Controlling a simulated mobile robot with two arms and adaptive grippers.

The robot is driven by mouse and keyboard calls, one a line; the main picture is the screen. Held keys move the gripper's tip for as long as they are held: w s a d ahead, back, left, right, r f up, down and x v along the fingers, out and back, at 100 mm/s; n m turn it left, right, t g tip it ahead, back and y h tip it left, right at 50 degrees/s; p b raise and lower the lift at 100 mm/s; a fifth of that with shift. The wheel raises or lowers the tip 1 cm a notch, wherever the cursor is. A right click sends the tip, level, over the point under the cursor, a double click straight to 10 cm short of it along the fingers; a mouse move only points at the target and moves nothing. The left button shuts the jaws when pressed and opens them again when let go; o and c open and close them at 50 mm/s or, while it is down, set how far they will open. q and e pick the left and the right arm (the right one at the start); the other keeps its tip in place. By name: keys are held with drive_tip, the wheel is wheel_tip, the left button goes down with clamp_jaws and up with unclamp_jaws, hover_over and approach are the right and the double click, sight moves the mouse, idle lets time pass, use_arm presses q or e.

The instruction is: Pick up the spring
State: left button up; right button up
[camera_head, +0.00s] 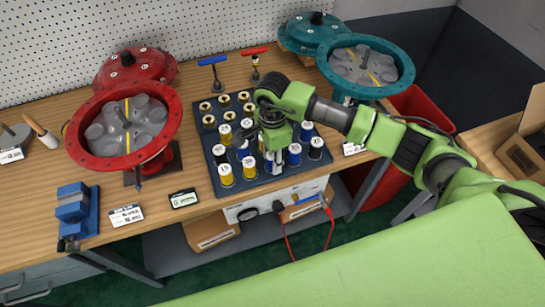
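A dark tray (205,150) on the wooden bench holds several upright, white-topped cylinders that look like springs. Their sides are yellow, blue or black. A yellow spring (226,176) stands at the tray's front left. Another yellow spring (249,169) is beside it. My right gripper (273,162) points down among the springs at the middle of the tray. The arm hides part of the tray. The fingers are too small to tell whether they are open or hold something. My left gripper is out of view.
A red round housing (82,157) stands left of the tray and a teal one (400,85) behind right. T-handle tools (212,61) stand behind it. A blue vise (77,211) sits at the front left. A grey box (265,205) with red leads is below the tray.

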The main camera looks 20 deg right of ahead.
drive_tip(key=c, duration=0.9)
drive_tip(key=shift+c, duration=0.2)
